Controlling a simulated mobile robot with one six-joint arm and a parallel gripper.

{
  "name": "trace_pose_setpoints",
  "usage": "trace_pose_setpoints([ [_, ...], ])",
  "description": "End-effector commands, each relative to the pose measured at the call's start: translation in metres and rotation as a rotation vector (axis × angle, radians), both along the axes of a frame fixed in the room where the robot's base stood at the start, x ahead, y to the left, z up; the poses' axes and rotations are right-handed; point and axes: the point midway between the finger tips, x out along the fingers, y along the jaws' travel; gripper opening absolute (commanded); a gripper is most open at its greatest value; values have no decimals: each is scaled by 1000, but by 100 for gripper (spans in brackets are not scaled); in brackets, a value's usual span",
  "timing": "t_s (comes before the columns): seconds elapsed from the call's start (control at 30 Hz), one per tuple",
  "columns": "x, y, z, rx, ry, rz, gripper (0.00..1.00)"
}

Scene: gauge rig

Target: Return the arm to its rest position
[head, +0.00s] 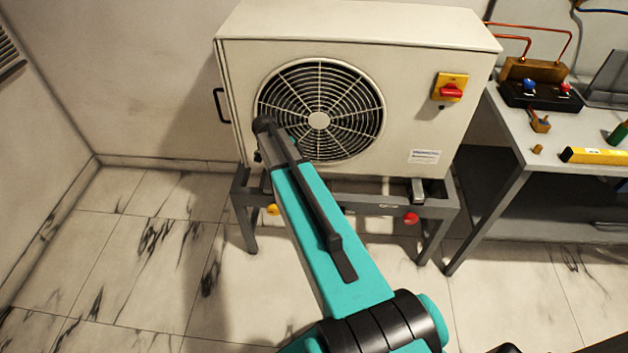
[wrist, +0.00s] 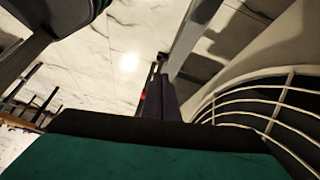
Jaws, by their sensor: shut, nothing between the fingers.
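My teal and black arm reaches up from the bottom of the head view, and its far end is in front of the left side of the outdoor unit's fan grille (head: 345,110). I cannot make out the fingers in the head view. In the wrist view my gripper (wrist: 164,82) shows as dark fingers close together, shut and empty. The curved wires of the grille (wrist: 262,100) are close on the right of the wrist view. Whether any part of the arm touches the unit cannot be told.
The cream outdoor unit (head: 450,130) with a yellow and red switch (head: 450,89) stands on a grey metal stand (head: 243,205). At the right is a workbench (head: 520,135) with a manifold (head: 538,88) and a yellow level (head: 595,156). The tiled floor at the left is clear.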

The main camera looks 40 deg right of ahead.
Motion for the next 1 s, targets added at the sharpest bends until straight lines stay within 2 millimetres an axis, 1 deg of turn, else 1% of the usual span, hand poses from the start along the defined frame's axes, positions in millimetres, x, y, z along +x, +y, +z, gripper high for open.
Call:
trace_pose_setpoints([
  [0.53, 1, 0, 1, 0, 0, 0, 0],
  [0.63, 2, 4, 0, -1, 1, 7, 0],
  [0.77, -1, 16, -13, 5, 23, 25, 0],
  [0.87, -9, 28, -31, 13, 52, 41, 0],
  [1.0, -31, 51, -61, 31, 106, 69, 0],
])
